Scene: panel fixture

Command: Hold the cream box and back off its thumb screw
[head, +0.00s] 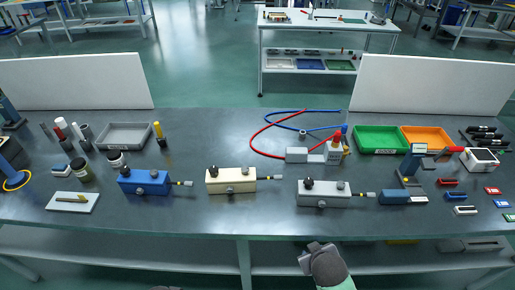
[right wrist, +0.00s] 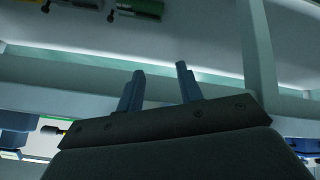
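The cream box (head: 228,182) sits on the grey bench, between a blue box (head: 145,184) and a light grey box (head: 325,195). It has a dark knob on its top left, a round fitting on its front face, and a dark rod with a yellow band (head: 264,178) sticking out of its right end. Which of these is the thumb screw I cannot tell for sure. My right gripper (head: 322,262) is in front of the bench edge, apart from all boxes. In the right wrist view its two fingers (right wrist: 160,84) stand apart with nothing between them. My left gripper does not clearly show.
Behind the boxes lie a grey tray (head: 123,136), red and blue hoses (head: 268,135), a green bin (head: 381,139) and an orange bin (head: 427,138). White panels (head: 75,82) stand at the back. The bench front edge (head: 240,237) is clear; a shelf lies below.

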